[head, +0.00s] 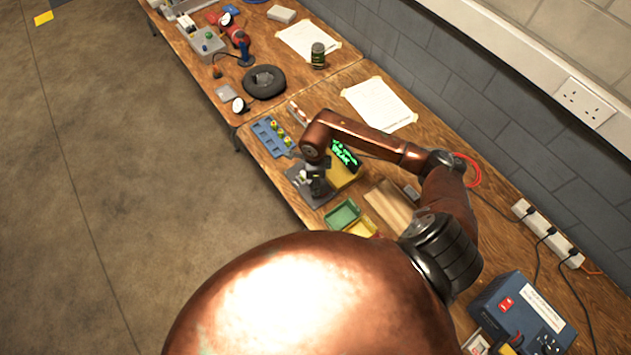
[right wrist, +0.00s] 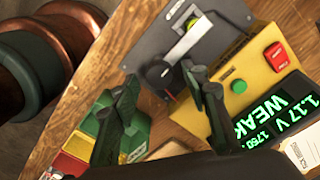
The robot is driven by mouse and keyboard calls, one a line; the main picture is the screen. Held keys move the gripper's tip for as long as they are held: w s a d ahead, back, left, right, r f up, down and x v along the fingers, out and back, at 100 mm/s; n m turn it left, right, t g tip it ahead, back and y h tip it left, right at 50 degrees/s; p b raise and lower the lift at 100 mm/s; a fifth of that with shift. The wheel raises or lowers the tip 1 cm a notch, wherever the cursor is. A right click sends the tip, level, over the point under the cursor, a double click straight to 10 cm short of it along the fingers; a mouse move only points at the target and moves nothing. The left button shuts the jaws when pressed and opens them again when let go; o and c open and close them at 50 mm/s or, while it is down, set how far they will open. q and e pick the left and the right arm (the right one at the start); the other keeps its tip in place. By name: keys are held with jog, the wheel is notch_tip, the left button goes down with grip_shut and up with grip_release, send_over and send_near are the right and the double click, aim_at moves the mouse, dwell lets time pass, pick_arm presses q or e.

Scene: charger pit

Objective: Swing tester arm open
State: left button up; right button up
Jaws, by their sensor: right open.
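The tester (head: 343,176) is a yellow box on a dark grey base. In the right wrist view its yellow panel (right wrist: 240,75) has a green button, a red switch and a display (right wrist: 265,120) reading 1.17 V and WEAK. The tester arm (right wrist: 186,45) is a pale bar running from a black pivot knob across the grey plate towards a small cell holder at the top. My right gripper (right wrist: 158,79) is open, its dark fingers either side of the knob; contact cannot be told. In the head view the right gripper (head: 318,184) hangs over the tester base. My left gripper is not in view.
A blue tray (head: 268,136) with several cells lies beyond the tester. A green bin (head: 342,214) and a yellow bin (head: 362,228) stand close on its near side, by a wooden board (head: 389,206). A power strip (head: 548,232) and blue unit (head: 520,312) are at the right.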

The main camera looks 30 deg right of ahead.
jog(key=shift+c, duration=0.6)
grip_shut()
